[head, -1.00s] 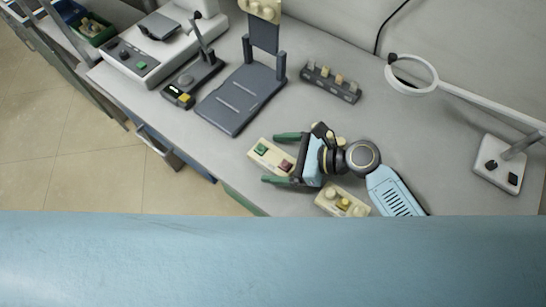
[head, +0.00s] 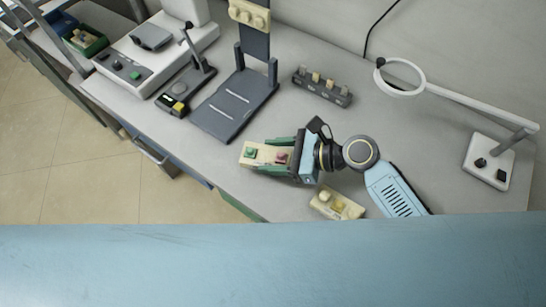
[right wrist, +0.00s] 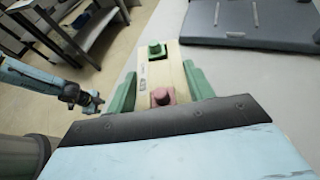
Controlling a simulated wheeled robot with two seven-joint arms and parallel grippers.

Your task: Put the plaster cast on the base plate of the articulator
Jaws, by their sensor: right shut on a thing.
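A cream plaster cast (head: 254,153) with a green and a red stub lies at the front of the bench. My right gripper (head: 277,156) is shut on it, its green fingers along both long sides. The right wrist view shows the cast (right wrist: 158,78) between the fingers, its far end sticking out. Whether it touches the bench is unclear. The articulator's dark grey base plate (head: 226,112) lies behind and left of the cast, bare, with two pale ridges. My left gripper (right wrist: 92,102) is small at the left of the right wrist view, away from the cast.
A second cream block (head: 336,204) with a yellow stub lies near the front edge. A dark holder (head: 322,87) with several pegs stands behind. A small device (head: 175,103) is left of the base plate, and a ring lamp (head: 400,92) at the right.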

